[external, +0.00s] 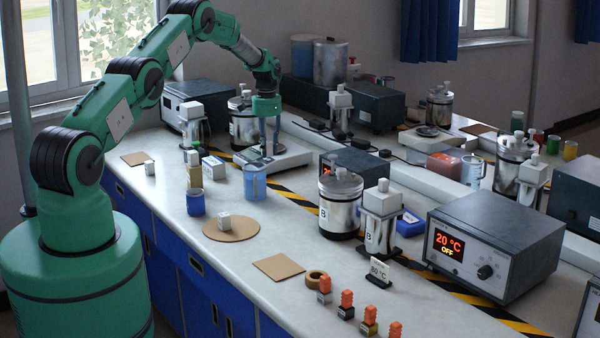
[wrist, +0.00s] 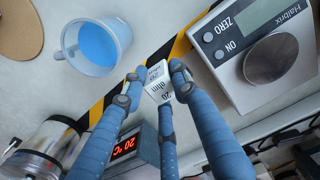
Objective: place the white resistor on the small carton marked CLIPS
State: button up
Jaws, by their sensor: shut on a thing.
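My gripper (wrist: 155,83) is shut on a white cube-shaped resistor (wrist: 159,86) with "ohm" lettering, held between the fingertips. In the external view my gripper (external: 268,152) points down near the balance; the held resistor cannot be made out there. A small white and blue carton (external: 213,169) stands left of my gripper, behind the blue cup; its lettering is too small to read. I cannot tell which is marked CLIPS. Neither shows in the wrist view.
A blue beaker (external: 255,182) stands close to my gripper, and the balance (external: 274,163) lies beneath or beside it. A steel vessel (external: 340,205) stands right.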

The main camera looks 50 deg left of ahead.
jog(key=s+a+r+n+b, duration=0.1)
jog(key=s+a+r+n, duration=0.1)
jog(key=s+a, duration=0.3)
jog(key=s+a+r+n+b, duration=0.1)
jog(key=s+a, duration=0.5)
jog(key=a, duration=0.6)
jog(key=shift+r+n, duration=0.9)
jog(key=shift+n, duration=0.3)
jog(key=shift+f, duration=0.1)
send_over(217, 163)
jog(key=shift+w+a+f, duration=0.1)
jog(key=shift+f, duration=1.4)
jog(key=shift+w+f, duration=0.1)
jog(key=shift+f, duration=1.4)
jog(key=shift+f, duration=0.1)
jog(key=shift+f, duration=1.8)
jog(key=shift+f, duration=0.15)
jog(key=o, duration=1.1)
